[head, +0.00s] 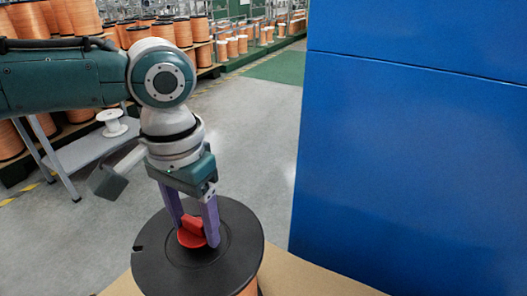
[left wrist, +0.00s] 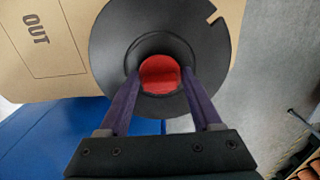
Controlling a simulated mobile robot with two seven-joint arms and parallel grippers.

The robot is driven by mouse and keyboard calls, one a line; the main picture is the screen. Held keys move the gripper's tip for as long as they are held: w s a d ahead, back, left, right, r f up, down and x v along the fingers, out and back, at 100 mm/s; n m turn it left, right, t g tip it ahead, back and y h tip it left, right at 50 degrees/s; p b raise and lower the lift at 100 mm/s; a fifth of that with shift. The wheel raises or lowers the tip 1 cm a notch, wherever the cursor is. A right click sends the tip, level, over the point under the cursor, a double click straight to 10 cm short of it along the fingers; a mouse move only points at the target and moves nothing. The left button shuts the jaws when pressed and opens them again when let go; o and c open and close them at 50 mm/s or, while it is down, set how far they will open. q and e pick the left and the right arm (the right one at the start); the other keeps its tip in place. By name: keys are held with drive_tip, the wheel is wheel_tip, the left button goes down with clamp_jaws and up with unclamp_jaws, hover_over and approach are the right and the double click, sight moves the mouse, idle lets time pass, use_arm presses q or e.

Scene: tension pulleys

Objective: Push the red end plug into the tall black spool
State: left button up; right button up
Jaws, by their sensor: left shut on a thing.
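The tall black spool (head: 165,268) stands upright on a cardboard surface, with its black top flange and some orange winding showing below the rim. The spool's flange also shows in the left wrist view (left wrist: 110,40), with a round recess at its centre. My left gripper (head: 200,238) points down over the middle of the flange and is shut on the red end plug (head: 191,232). In the left wrist view the plug (left wrist: 160,72) sits between the two purple fingers, at the spool's centre hole. How deep the plug sits is not clear. My right gripper is out of view.
A cardboard top (head: 315,281) printed "OUT" in the wrist view lies under the spool. A large blue cabinet (head: 415,150) fills the right. A grey side table (head: 85,150) with a white spool (head: 112,122) stands behind my left arm. Racks of orange spools are farther back.

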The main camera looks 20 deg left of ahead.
use_arm(q)
drive_tip(key=shift+f+b, duration=0.3)
drive_tip(key=shift+f, duration=0.35)
drive_tip(key=shift+s+a+f, duration=0.1)
drive_tip(key=shift+a+f, duration=0.05)
drive_tip(key=shift+f, duration=0.1)
